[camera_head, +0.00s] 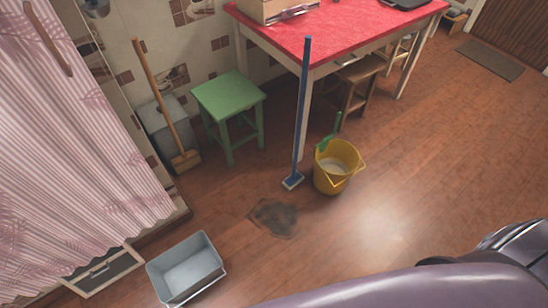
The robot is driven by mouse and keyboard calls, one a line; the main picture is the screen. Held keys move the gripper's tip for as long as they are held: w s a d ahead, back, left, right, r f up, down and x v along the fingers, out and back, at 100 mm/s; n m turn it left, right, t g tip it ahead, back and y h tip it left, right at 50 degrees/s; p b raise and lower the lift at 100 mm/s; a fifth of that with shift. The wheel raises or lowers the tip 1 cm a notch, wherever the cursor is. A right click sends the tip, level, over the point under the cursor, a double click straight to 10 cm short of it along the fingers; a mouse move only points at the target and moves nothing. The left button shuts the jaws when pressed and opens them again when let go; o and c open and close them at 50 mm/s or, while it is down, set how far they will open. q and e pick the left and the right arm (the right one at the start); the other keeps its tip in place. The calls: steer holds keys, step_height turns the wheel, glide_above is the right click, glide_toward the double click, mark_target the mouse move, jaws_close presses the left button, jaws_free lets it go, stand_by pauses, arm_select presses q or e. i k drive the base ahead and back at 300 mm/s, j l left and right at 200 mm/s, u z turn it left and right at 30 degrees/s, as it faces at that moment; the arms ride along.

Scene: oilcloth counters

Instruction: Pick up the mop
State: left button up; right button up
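A mop with a long blue handle (302,110) stands nearly upright, leaning against the front edge of the red-topped table. Neither of my grippers is in view. Only purple and silvery parts of my own body show along the bottom and lower right.
The red table (340,32) is behind the mop, with a green stool (229,95) to its left. A wooden-handled broom (160,95) leans at the wall. A grey basin (186,268) and dark stain (274,218) are in front. Floor to the right is clear.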

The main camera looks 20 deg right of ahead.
mark_target(292, 182)
steer(key=i+l+u, duration=0.25)
steer(key=l, duration=0.4)
steer(key=l+u, duration=0.25)
steer(key=l, duration=0.35)
steer(key=i+l+u, duration=0.1)
steer(key=l+u, duration=0.2)
steer(key=l, duration=0.4)
